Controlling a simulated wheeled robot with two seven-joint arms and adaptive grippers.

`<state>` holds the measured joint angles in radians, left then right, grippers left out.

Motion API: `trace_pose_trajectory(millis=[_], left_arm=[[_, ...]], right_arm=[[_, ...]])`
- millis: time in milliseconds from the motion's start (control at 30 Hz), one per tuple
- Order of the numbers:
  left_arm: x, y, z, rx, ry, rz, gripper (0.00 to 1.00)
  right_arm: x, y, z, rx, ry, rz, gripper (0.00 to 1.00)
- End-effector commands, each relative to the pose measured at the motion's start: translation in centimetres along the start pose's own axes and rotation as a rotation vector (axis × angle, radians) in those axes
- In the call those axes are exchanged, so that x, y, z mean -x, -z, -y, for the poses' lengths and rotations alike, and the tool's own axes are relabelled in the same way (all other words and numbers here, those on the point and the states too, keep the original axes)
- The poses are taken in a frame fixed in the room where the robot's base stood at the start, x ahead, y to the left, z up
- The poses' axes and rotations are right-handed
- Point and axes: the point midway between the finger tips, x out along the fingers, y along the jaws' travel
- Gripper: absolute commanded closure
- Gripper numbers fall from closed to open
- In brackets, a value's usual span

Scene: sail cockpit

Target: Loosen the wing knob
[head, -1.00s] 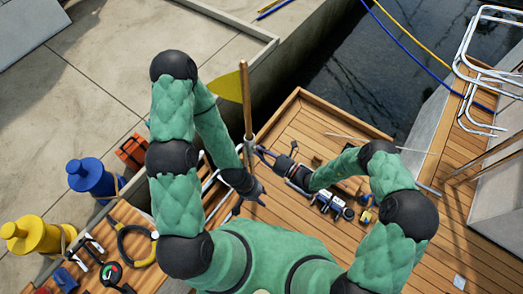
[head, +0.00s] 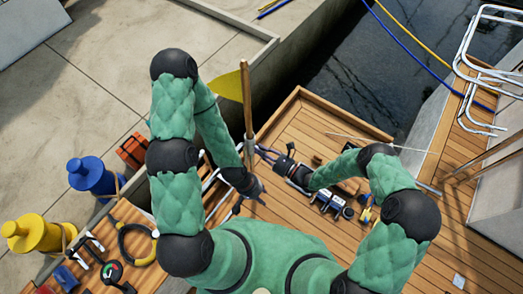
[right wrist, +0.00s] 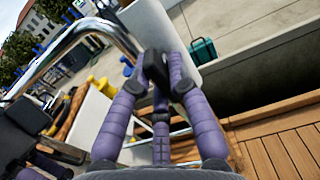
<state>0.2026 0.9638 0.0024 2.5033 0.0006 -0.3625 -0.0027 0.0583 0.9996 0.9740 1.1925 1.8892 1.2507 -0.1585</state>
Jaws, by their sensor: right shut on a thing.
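The wing knob (right wrist: 155,68) is a small black part, seen in the right wrist view between the purple fingertips of my right gripper (right wrist: 160,75). The right gripper is shut on it; the fingers cover much of the knob, and its wings are hard to make out. In the head view, my right gripper (head: 261,151) reaches left to the rail beside the wooden pole, where the knob is too small to tell. My left gripper (head: 256,190) is below it, close to the foot of the pole; its finger opening is unclear.
The wooden pole (head: 247,110) with a yellow flag (head: 230,86) stands beside both grippers. A curved metal rail (right wrist: 100,27) and a white panel (right wrist: 182,30) are close to the right gripper. A wooden bench with tools lies at lower left. Deck planks (head: 400,245) are open at right.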

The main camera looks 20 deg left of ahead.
Motion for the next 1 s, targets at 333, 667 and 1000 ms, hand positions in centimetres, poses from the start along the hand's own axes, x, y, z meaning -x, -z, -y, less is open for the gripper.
trace_pose_trajectory(millis=[333, 667, 1000], left_arm=[[0.0, 0.0, 0.0, 0.000, 0.000, 0.000, 0.60], [0.0, 0.0, 0.0, 0.000, 0.000, 0.000, 0.60], [0.0, 0.0, 0.0, 0.000, 0.000, 0.000, 0.60]], right_arm=[[0.0, 0.1, -0.1, 0.005, 0.000, -0.004, 1.00], [0.0, 0.1, 0.0, 0.005, 0.000, -0.002, 0.57], [1.4, 0.0, 0.1, 0.004, 0.004, -0.002, 0.57]])
